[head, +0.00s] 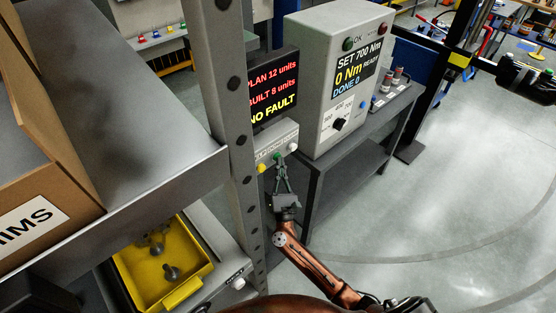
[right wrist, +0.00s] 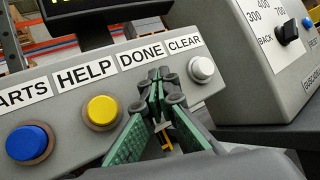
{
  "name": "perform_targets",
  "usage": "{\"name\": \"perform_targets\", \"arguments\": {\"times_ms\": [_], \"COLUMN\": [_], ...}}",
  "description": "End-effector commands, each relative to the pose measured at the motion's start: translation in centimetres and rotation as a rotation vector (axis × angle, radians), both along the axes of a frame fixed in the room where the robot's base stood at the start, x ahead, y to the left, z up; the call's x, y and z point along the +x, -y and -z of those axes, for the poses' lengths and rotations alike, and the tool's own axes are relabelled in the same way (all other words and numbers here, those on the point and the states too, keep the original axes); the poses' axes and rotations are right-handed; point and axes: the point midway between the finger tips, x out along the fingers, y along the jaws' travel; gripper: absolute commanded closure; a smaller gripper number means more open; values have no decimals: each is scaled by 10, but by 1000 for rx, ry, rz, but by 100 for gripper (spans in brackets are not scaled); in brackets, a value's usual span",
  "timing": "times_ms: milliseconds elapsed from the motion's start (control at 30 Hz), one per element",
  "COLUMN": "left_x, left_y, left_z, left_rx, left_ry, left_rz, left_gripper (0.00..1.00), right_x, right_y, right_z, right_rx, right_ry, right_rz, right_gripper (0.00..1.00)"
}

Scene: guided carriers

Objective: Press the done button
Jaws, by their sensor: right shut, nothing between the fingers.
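The grey button box (head: 284,138) stands below the dark display, and its row of buttons shows close up in the right wrist view. There the DONE label (right wrist: 141,58) sits above my right gripper (right wrist: 158,78). The gripper is shut and empty, its fingertips at the panel just under that label. They cover the DONE button's place in this view. In the head view a green button (head: 277,156) shows right at the tips of my right gripper (head: 279,163). I cannot tell whether the tips touch or press it. My left gripper is not in view.
The yellow HELP button (right wrist: 104,112) is left of the fingers, the white CLEAR button (right wrist: 200,68) right, the blue button (right wrist: 29,143) far left. A display (head: 273,88) reads "BUILT 8 units". A grey post (head: 231,120) stands close left; a torque controller box (head: 325,75) stands behind right.

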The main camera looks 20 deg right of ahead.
Motion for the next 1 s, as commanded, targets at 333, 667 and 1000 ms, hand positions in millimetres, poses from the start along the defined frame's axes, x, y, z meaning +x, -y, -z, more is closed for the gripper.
{"name": "perform_targets", "arguments": {"times_ms": [333,667,1000], "left_x": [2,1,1], "left_y": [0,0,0], "left_z": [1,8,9], "left_rx": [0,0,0], "left_ry": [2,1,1], "left_rz": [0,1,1], "left_gripper": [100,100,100], "right_x": [2,13,13], "right_y": [-1,-5,-8], "right_z": [0,0,-2], "right_rx": [0,0,0], "right_ry": [0,0,2], "right_rz": [-1,-5,-10], "right_gripper": [100,100,100]}}
